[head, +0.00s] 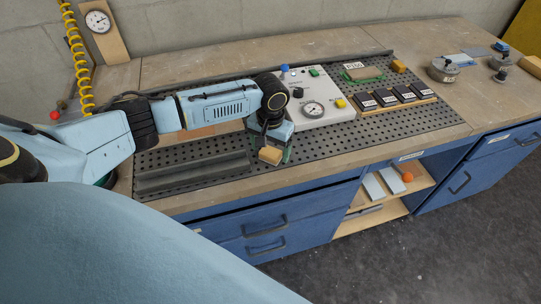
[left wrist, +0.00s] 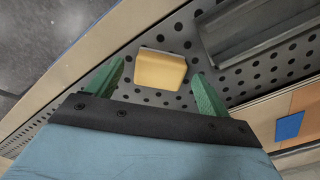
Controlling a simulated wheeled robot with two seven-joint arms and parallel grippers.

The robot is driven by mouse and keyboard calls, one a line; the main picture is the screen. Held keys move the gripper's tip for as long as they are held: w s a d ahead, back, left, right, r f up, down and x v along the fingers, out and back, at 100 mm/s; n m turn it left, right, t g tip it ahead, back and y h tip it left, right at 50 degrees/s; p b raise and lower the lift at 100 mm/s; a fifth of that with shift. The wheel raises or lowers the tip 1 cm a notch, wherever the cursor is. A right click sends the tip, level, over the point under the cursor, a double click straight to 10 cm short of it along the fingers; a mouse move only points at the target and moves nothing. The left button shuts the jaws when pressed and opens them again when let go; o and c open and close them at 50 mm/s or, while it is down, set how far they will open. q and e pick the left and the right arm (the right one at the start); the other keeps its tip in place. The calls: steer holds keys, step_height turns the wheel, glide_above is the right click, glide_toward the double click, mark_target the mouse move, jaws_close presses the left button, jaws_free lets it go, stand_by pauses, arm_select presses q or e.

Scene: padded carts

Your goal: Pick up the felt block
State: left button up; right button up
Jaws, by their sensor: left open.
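A tan block with a paler side, which I take for the felt block (head: 270,156), lies on the perforated dark metal top near the front edge of the bench. In the left wrist view the block (left wrist: 160,71) sits between the two green fingertips, with a gap on each side. My left gripper (head: 274,147) points down over the block and is open and empty. Its fingers partly show in the head view. In the left wrist view my left gripper (left wrist: 157,68) spreads wider than the block. My right gripper is not in view.
A dark channel-shaped bar (head: 193,173) lies left of the block. A white panel with a gauge (head: 315,107) stands behind and to the right. A wooden rack of black labelled blocks (head: 398,105) lies farther right. The perforated top right of the block is clear.

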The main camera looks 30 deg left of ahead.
mark_target(271, 151)
arm_select(q)
steer(key=c, duration=1.1)
steer(key=shift+r, duration=0.1)
step_height(271, 151, up, 10)
steer(key=shift+f+p, duration=0.1)
steer(key=shift+p, duration=0.8)
